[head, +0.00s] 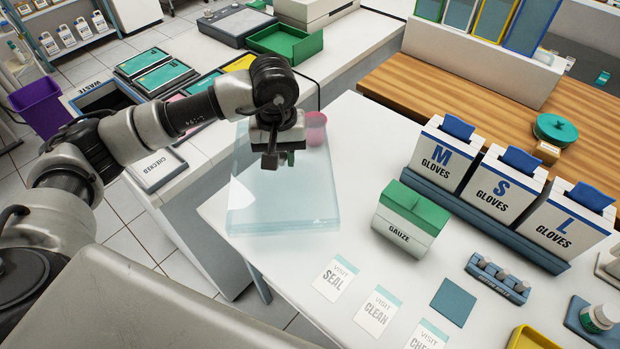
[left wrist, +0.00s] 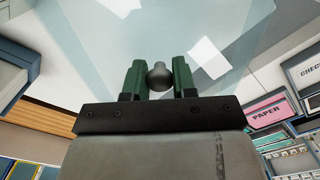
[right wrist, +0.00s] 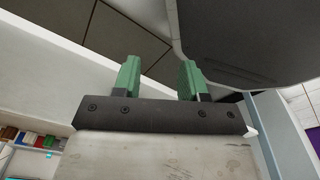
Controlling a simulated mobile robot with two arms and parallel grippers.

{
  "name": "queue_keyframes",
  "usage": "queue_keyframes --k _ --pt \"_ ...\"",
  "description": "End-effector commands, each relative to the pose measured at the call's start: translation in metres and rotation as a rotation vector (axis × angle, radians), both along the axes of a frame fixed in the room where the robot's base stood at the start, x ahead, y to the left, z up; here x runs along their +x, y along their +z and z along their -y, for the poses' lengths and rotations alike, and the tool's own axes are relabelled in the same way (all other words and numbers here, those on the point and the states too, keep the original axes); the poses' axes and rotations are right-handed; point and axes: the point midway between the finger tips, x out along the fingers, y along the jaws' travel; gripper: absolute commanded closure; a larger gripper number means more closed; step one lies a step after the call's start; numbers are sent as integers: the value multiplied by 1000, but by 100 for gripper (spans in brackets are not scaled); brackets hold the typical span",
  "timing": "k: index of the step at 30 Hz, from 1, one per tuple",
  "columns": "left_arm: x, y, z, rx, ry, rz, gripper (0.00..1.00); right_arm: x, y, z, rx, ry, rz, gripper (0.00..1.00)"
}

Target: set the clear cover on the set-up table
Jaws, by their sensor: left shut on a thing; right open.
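The clear cover (head: 285,200) is a pale, see-through box with a bluish tint, at the left part of the white set-up table (head: 345,140) in the head view. My left gripper (head: 281,158) is above its top. In the left wrist view the green fingers (left wrist: 159,78) are shut on the cover's round grey knob (left wrist: 160,76), and the clear sheet (left wrist: 85,40) spreads beyond them. I cannot tell whether the cover's lower edge touches the table. My right gripper (right wrist: 158,80) is open and empty in the right wrist view; it does not show in the head view.
A pink cup (head: 316,128) stands by the cover's far right corner. A gauze box (head: 410,218), glove boxes (head: 490,190) and visit cards (head: 335,277) stand or lie to the right. A counter with a green tray (head: 285,42) is behind. The table's left edge is close to the cover.

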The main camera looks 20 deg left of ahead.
Motion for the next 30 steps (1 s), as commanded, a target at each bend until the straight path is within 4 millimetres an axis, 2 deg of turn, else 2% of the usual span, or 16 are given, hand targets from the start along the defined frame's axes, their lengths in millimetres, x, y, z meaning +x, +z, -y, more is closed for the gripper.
queue_keyframes --k 4,9,12,17,24,30 --pt "-1 -12 -1 1 2 -4 100 -9 3 1 -1 1 -11 57" --pt "-1 -44 0 1 1 -5 100 -37 7 0 -2 0 -55 57" --pt "-1 -57 -1 1 1 -3 100 -44 8 -2 1 0 -67 57" --pt "-1 -68 -1 0 1 -1 100 -38 10 -6 6 -1 -58 57" --pt "-2 -99 -1 0 1 -2 100 -19 16 -7 9 -1 -26 57" --pt "-1 -100 -1 1 0 0 100 -21 15 -6 7 0 -29 57"
